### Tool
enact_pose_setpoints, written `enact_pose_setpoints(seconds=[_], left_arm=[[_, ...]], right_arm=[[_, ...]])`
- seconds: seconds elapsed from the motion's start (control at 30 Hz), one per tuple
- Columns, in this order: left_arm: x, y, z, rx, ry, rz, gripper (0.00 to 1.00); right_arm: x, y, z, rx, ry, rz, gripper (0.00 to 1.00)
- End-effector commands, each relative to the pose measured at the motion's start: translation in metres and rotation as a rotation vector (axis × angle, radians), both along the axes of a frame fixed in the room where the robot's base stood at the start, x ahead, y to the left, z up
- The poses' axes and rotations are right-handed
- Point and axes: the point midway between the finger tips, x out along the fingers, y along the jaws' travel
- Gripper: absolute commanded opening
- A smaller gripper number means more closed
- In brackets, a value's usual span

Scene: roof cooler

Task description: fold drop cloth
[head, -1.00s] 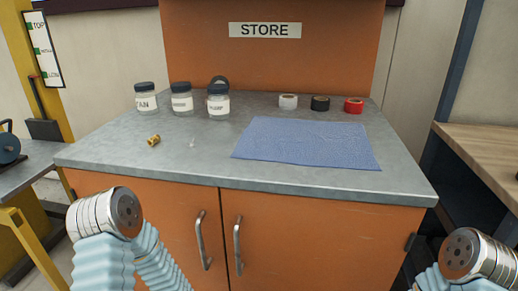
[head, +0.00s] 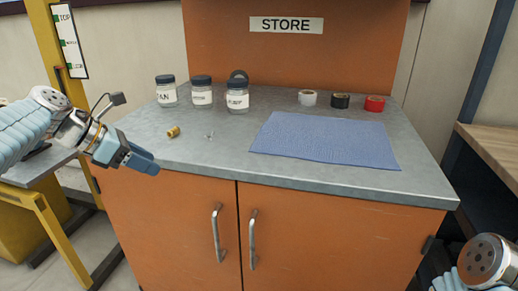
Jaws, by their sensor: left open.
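The blue drop cloth (head: 326,141) lies flat and spread out on the right part of the grey counter top (head: 222,161). My left gripper (head: 146,163) is in the air at the front left corner of the counter, well to the left of the cloth, and is open and empty. Only a link of my right arm shows at the lower right corner; its gripper is out of the picture.
Three lidded jars (head: 202,91) stand at the back left. A brass fitting (head: 173,132) and a small clear item (head: 209,135) lie in front of them. White (head: 307,98), black (head: 340,101) and red (head: 375,104) tape rolls stand behind the cloth. Cabinet handles (head: 251,240) stick out below.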

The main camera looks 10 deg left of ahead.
Motion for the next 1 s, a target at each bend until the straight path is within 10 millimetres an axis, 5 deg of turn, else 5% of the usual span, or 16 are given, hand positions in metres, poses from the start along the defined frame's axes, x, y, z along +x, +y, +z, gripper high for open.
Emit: enact_pose_setpoints(seconds=[0.1, 0.2, 0.43, 1.0], left_arm=[[0.012, -0.055, 0.033, -0.065, 0.062, -0.053, 0.48], [0.044, -0.082, 0.041, -0.145, 0.006, -0.167, 0.48], [0.094, -0.105, 0.043, -0.237, -0.165, -0.326, 0.48], [0.13, -0.162, 0.013, -0.251, -0.202, -0.351, 0.48]], right_arm=[[0.0, 0.0, 0.0, 0.0, 0.0, 0.0, 0.64], [0.0, 0.0, 0.0, 0.0, 0.0, 0.0, 0.64], [0.0, 0.0, 0.0, 0.0, 0.0, 0.0, 0.64], [0.0, 0.0, 0.0, 0.0, 0.0, 0.0, 0.64]])
